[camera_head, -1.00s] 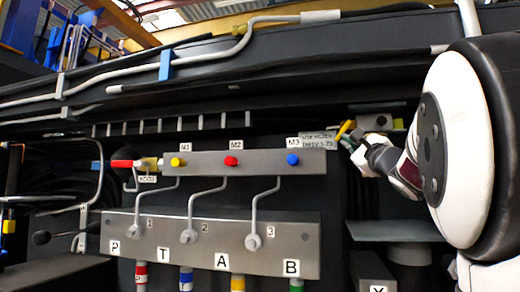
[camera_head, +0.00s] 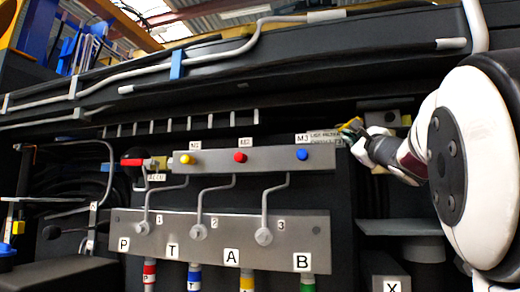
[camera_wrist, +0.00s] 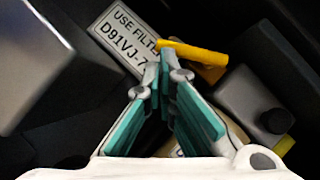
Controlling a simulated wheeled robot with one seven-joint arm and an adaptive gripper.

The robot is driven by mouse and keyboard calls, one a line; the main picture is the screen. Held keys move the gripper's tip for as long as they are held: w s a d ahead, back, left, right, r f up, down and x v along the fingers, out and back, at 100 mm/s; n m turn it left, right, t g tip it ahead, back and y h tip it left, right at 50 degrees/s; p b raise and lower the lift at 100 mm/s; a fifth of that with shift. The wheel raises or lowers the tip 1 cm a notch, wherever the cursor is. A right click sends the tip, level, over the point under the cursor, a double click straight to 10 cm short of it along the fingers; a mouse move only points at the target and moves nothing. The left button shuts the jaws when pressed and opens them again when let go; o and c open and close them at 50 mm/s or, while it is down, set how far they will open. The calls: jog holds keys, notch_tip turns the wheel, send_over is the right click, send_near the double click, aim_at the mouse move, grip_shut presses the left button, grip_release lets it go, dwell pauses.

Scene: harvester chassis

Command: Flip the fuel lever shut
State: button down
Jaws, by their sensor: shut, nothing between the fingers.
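A yellow lever (camera_head: 350,125), which I take for the fuel lever, shows at the right of the panel, beside the filter label. In the wrist view the lever (camera_wrist: 195,51) lies across the picture just beyond the fingertips, slanting slightly down to the right. My gripper (camera_head: 356,142) is just below and to the right of the lever. In the wrist view my gripper (camera_wrist: 162,68) has its teal finger pads together at the tips, with nothing held. The tips are very close to the lever's left end; I cannot tell whether they touch it.
A red-handled lever (camera_head: 132,162) and a manifold (camera_head: 262,162) with yellow, red and blue knobs are to the left. A grey plate (camera_head: 400,228) lies below my gripper. In the wrist view a grey block (camera_wrist: 245,100) stands right, and the filter label (camera_wrist: 122,40) is upper left.

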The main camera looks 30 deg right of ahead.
jog(key=shift+w+a+r+b, duration=0.45)
jog(key=shift+w+a+b, duration=0.15)
jog(key=shift+b, duration=0.35)
jog(key=shift+w+a+r+b, duration=0.1)
jog(key=shift+w+r+b, duration=0.1)
jog(key=shift+r+b, duration=0.1)
dwell(0.5)
dwell(0.5)
jog(key=s+a+f+b, duration=0.5)
jog(key=s+a+f, duration=0.1)
jog(key=f, duration=0.3)
jog(key=shift+s+f, duration=0.25)
jog(key=shift+s, duration=0.2)
dwell(0.4)
